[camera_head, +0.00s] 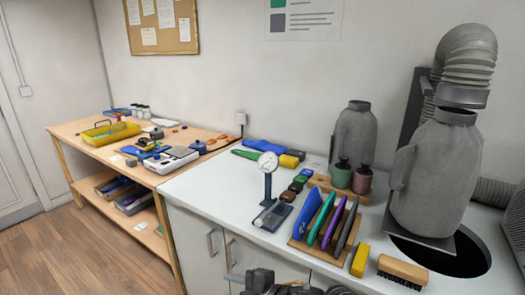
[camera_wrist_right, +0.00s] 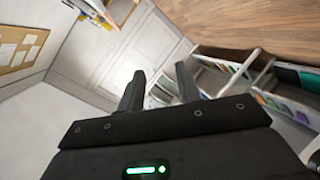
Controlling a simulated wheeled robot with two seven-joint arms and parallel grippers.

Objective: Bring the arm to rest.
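My right gripper (camera_wrist_right: 160,68) shows in the right wrist view with its two dark fingers apart and nothing between them. It is in free air, with a pale door and shelves in the background. In the head view, dark parts of my own arm show at the bottom edge, below the front of the white worktop (camera_head: 215,195). I cannot tell a gripper's fingers there. My left gripper is not in view.
On the worktop stand a rack of coloured insoles (camera_head: 298,243), a dial gauge (camera_head: 268,170), a brush (camera_head: 402,272), a yellow block (camera_head: 360,260) and a large grey vessel (camera_head: 435,175) by a round opening. A wooden bench (camera_head: 75,127) with tools stands at left.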

